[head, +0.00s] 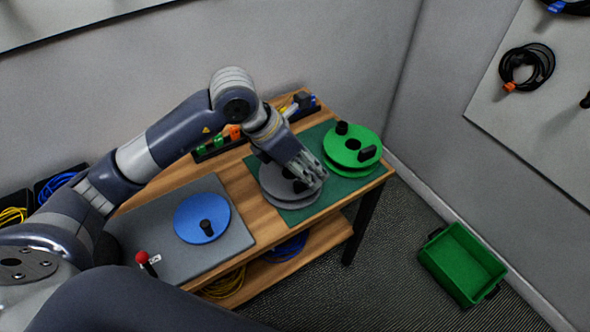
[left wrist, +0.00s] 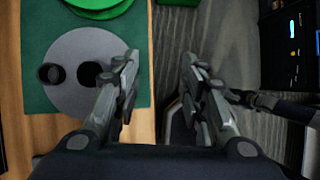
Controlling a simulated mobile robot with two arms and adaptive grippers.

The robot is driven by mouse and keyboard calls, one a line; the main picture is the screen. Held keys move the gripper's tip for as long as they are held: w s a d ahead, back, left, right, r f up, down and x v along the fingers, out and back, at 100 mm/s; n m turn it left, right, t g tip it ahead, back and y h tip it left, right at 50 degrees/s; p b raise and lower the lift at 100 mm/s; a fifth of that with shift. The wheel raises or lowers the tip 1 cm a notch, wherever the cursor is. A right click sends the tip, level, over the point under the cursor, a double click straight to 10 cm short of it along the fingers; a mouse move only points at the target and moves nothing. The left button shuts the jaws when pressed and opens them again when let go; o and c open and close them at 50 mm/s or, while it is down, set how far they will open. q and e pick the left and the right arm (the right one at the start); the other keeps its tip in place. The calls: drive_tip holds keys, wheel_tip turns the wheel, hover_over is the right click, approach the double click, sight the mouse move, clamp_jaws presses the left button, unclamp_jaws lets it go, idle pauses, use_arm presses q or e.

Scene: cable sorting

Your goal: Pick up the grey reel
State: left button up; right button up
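The grey reel (head: 273,184) lies flat on the green mat (head: 335,192) on the wooden table, next to the green reel (head: 345,152). My left gripper (head: 313,178) is over the right side of the grey reel in the head view and hides part of it. In the left wrist view the grey reel (left wrist: 78,98), with two black knobs, is left of my left gripper (left wrist: 158,60). Its fingers are apart with nothing between them, and the left finger overlaps the reel's edge. My right gripper is not in view.
A blue reel (head: 188,222) sits on a grey mat (head: 237,240) at the left, near a red-topped knob (head: 142,258). A black rack (head: 222,146) of small parts lines the table's back. A green crate (head: 455,262) stands on the floor at right.

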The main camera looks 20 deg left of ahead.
use_arm(q)
drive_tip(key=w+a+y, duration=0.2)
drive_tip(key=a, duration=0.2)
hover_over(295, 181)
wheel_tip(295, 181, down, 4)
drive_tip(key=shift+f+p, duration=0.25)
drive_tip(key=shift+p, duration=0.1)
drive_tip(key=shift+w+f, duration=0.15)
drive_tip(key=shift+f, duration=0.15)
drive_tip(key=x, duration=0.1)
drive_tip(key=p+x, duration=0.1)
drive_tip(key=x, duration=0.3)
drive_tip(key=shift+s+d+p, duration=0.1)
drive_tip(key=shift+s+p, duration=0.2)
drive_tip(key=shift+w+d+f, duration=0.1)
drive_tip(key=shift+f, duration=0.2)
clamp_jaws()
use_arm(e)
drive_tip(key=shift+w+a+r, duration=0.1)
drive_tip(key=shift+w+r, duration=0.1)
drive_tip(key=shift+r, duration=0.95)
